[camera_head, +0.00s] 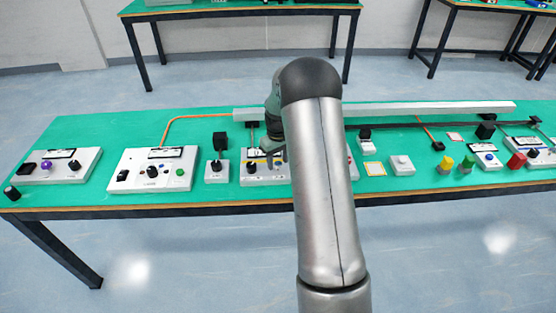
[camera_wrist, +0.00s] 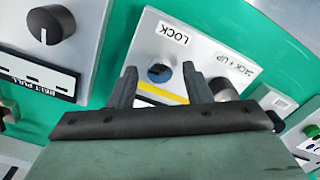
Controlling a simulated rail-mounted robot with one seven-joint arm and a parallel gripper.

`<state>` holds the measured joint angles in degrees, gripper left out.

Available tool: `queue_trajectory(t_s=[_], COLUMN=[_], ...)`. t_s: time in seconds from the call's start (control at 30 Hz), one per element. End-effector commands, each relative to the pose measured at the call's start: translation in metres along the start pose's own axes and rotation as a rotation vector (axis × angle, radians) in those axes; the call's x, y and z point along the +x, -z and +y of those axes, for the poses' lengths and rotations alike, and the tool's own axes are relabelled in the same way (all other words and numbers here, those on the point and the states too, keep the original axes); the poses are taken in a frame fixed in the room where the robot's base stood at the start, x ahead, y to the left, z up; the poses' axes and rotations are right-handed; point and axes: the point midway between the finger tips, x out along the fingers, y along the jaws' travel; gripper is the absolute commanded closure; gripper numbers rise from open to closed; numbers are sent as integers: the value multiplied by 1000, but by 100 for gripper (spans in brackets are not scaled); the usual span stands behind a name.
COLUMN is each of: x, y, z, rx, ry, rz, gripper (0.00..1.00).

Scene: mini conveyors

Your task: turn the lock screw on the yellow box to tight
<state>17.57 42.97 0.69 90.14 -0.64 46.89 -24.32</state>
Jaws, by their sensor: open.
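In the wrist view, a pale grey box (camera_wrist: 146,47) with a yellow stripe (camera_wrist: 163,92) bears a small dark blue lock screw (camera_wrist: 160,73) under a LOCK label (camera_wrist: 174,33). My gripper (camera_wrist: 158,70) is open, with one finger on each side of the screw. I cannot tell whether the fingers touch it or sit above it. How tight the screw is does not show. In the head view, the box (camera_head: 258,181) sits at the front of the green table, partly hidden by my arm. My gripper there is mostly hidden.
A JACK + UP label (camera_wrist: 236,69) and a knob (camera_wrist: 222,89) lie right of the screw in the wrist view. Other control boxes (camera_head: 154,172) line the table (camera_head: 110,131); a white rail (camera_head: 400,109) runs behind.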

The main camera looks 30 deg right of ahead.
Motion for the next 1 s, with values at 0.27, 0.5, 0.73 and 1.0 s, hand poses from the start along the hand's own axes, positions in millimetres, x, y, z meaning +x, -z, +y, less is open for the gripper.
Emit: queue_trajectory(t_s=[0.27,0.5,0.73,1.0], x=[6,6,6,6], y=[0,0,0,0], z=[0,0,0,0], rx=[0,0,6,93], ry=[0,0,0,-1], rz=[0,0,0,0], gripper=[55,97,100,100])
